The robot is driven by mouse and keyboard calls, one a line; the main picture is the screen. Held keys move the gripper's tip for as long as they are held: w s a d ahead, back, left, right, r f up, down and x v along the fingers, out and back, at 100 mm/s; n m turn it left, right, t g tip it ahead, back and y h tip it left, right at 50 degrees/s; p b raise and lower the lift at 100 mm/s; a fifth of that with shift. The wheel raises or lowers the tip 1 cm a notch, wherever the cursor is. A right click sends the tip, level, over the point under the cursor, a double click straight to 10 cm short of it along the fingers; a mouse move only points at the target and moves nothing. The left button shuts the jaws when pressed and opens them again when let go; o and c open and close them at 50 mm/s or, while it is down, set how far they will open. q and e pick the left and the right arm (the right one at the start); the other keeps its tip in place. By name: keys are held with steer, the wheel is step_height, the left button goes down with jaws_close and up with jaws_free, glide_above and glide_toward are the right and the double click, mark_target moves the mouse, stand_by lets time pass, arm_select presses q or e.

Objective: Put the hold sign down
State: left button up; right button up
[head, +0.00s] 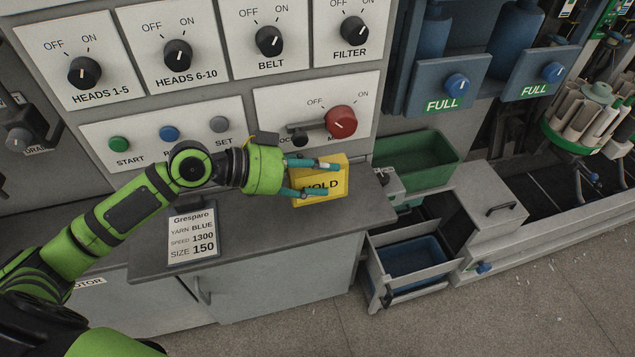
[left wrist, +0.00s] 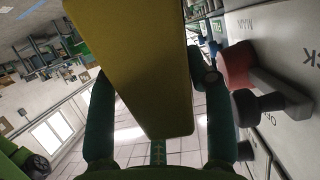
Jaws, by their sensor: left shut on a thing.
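The yellow hold sign (head: 333,183) is at the front of the control panel, over the right part of the grey shelf. My left gripper (head: 318,179) is shut on it, with fingers across its face that hide part of the lettering. In the left wrist view the sign (left wrist: 135,65) fills the space between the two dark green fingers. I cannot tell whether its lower edge touches the shelf (head: 240,235). My right gripper is not in view.
A card (head: 193,236) stands on the shelf to the left. A green bin (head: 415,160) and an open drawer with a blue tray (head: 412,258) are to the right.

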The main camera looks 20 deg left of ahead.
mark_target(318, 186)
arm_select(q)
steer(key=shift+w+f, duration=0.4)
steer(key=shift+w, duration=0.15)
step_height(318, 186, down, 3)
steer(key=shift+f+p, duration=0.1)
steer(key=shift+p, duration=0.4)
steer(key=shift+a+f, duration=0.1)
steer(key=shift+f, duration=0.2)
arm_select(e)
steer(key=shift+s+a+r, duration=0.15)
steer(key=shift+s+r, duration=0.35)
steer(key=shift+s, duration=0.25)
arm_select(q)
steer(key=shift+f, duration=0.1)
steer(key=shift+f, duration=0.1)
steer(key=o, duration=1.2)
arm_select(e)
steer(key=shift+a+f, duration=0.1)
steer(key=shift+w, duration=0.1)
